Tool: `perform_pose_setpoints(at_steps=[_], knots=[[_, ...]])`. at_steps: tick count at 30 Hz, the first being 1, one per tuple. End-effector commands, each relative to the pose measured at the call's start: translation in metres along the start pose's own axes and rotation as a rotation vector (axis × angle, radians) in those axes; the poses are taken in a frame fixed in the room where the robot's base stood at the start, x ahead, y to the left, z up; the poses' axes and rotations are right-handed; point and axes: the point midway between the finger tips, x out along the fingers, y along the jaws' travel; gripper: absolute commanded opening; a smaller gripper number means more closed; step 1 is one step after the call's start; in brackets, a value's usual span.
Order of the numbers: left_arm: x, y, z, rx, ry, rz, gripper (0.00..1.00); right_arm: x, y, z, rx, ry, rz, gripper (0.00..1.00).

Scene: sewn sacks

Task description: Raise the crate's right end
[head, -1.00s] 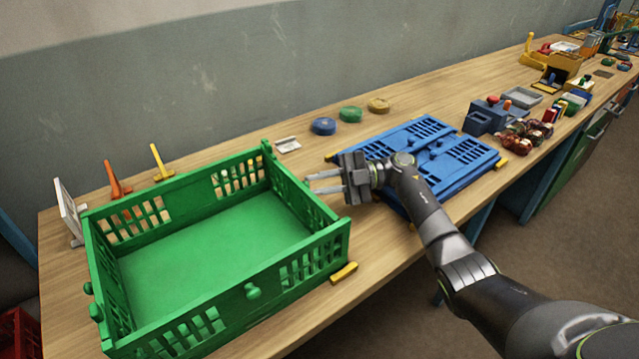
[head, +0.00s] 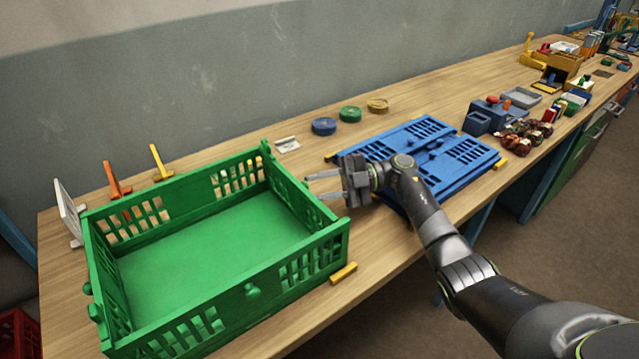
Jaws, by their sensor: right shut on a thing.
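The green crate (head: 215,245) stands open and empty on the wooden bench at the left. Its right end wall (head: 300,205) faces my right gripper. My right gripper (head: 314,187) is at this wall's upper edge, with its fingers pointing left over the rim, and is shut on the crate's right end. The exact contact is too small to make out. The crate looks level, and I see no clear gap under its right end. My left gripper is not in view.
A blue folded crate (head: 455,155) lies right of the green one, under my right arm. A yellow block (head: 343,273) lies by the green crate's near right corner. Blue, green and tan discs (head: 350,114) lie behind. The bench (head: 240,135) meets a grey wall.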

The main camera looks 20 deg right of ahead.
Motion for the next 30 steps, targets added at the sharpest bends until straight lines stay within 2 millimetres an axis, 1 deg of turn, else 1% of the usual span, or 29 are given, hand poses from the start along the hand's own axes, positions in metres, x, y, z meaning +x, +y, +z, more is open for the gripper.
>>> perform_pose_setpoints(at_steps=[1, 14, 17, 30], knots=[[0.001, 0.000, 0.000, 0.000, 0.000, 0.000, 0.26, -0.001, -0.008, 0.004, 0.014, -0.005, -0.004, 0.27], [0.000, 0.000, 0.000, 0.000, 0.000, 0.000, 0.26, -0.001, -0.004, 0.002, 0.007, -0.005, -0.001, 0.27], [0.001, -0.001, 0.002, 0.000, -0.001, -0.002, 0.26, -0.002, -0.007, 0.004, 0.012, -0.006, -0.003, 0.27], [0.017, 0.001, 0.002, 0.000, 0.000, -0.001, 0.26, -0.031, -0.011, 0.008, 0.009, -0.008, -0.002, 0.27]])
